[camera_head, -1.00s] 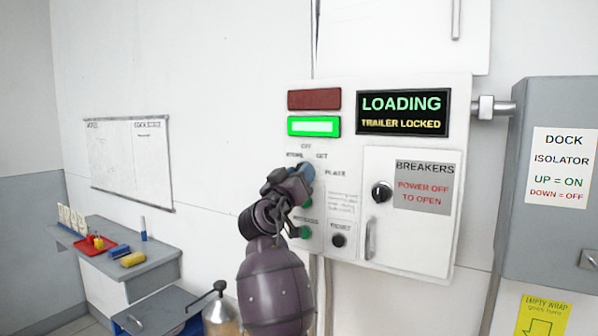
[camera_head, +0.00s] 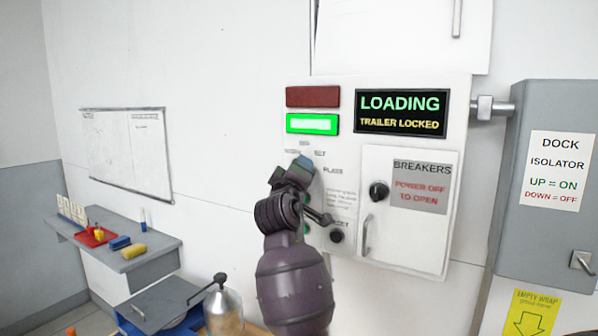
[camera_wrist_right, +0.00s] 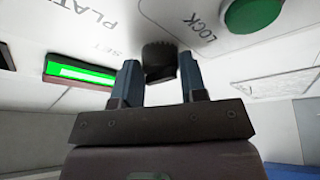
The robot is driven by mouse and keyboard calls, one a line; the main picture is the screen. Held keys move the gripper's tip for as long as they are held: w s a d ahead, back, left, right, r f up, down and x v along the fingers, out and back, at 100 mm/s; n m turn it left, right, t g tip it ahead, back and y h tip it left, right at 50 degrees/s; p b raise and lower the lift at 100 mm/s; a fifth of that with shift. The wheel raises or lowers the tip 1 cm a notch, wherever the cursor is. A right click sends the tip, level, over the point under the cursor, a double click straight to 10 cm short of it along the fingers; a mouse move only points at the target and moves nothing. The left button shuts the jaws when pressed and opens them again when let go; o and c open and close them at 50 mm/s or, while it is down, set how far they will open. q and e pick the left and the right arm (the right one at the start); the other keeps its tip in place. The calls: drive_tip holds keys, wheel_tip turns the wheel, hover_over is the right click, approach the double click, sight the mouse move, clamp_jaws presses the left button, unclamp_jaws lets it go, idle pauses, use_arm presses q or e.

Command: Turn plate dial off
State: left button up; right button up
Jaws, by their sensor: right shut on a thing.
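The plate dial (camera_wrist_right: 160,58) is a dark ridged knob on the white control panel (camera_head: 461,110), close to the printed words PLATE and SET. In the right wrist view it sits between the two blue-grey fingers of my right gripper (camera_wrist_right: 160,78), which is shut on it. In the head view my right gripper (camera_head: 303,165) reaches up to the panel's left part and hides the dial. The dial's pointing direction cannot be told. The lit green lamp (camera_head: 312,124) is above it, below a dark red lamp (camera_head: 313,97). The display (camera_head: 402,112) reads LOADING, TRAILER LOCKED. My left gripper is not in view.
A green button (camera_wrist_right: 252,12) marked LOCK is close to the dial. A black knob (camera_head: 379,191) and handle (camera_head: 367,235) are on the breakers door. The grey dock isolator box (camera_head: 548,105) stands at right. A shelf (camera_head: 150,255) with small items is at lower left.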

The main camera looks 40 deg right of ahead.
idle(0.5)
drive_tip(key=o, duration=0.9)
drive_tip(key=b+v, duration=0.2)
drive_tip(key=v, duration=0.9)
drive_tip(key=shift+b, duration=0.3)
